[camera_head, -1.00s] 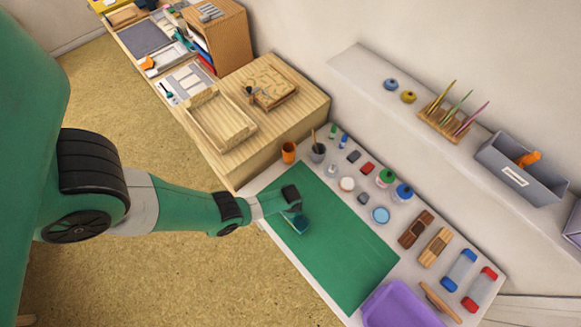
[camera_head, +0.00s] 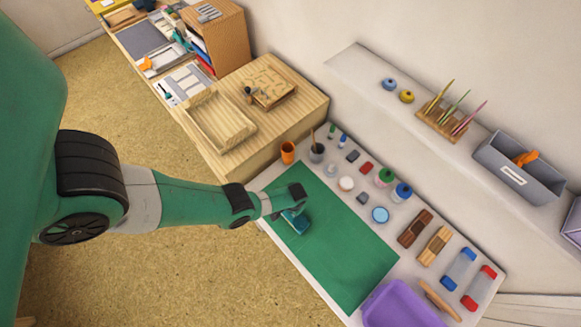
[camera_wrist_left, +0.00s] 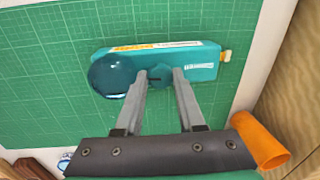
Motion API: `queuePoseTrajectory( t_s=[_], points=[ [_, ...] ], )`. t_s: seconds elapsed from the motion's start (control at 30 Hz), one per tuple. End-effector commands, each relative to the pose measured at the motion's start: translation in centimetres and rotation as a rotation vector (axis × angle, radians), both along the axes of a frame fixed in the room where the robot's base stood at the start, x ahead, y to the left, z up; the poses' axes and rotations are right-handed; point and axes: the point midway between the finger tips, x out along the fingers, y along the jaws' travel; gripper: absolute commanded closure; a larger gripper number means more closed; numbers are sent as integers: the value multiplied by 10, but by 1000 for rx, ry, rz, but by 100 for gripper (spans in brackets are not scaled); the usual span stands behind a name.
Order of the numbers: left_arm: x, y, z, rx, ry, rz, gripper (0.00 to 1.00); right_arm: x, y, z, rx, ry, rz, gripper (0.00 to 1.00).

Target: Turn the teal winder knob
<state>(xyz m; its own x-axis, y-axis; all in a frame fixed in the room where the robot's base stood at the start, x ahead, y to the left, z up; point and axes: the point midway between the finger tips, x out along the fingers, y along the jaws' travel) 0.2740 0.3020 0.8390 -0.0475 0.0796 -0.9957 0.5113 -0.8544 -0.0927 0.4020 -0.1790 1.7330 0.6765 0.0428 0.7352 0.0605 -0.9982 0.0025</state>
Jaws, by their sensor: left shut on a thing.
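A teal winder lies on the green cutting mat (camera_head: 345,255), near its left end. In the left wrist view its teal body (camera_wrist_left: 203,62) has a pale label strip along one edge and a round dark blue part (camera_wrist_left: 112,75) at one end. The teal knob (camera_wrist_left: 161,82) is on its upper face. My left gripper (camera_wrist_left: 160,74) comes down over the winder, with its two fingers shut on the knob's sides. In the head view the teal winder (camera_head: 299,223) is partly hidden by the left gripper (camera_head: 291,210). My right gripper is not in view.
Jars, inkpads and blocks line the mat's back edge. A purple tray (camera_head: 400,306) sits at the right. The mat's middle is clear.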

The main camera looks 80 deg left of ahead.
Motion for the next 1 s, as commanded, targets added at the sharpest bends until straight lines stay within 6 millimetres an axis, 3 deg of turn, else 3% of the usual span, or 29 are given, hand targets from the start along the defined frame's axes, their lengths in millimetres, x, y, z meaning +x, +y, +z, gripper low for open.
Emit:
queuePoseTrajectory(
  t_s=[1.0],
  points=[
    [0, 2, -1, -1, 1, 964, 100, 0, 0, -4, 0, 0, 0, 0]
  ],
)
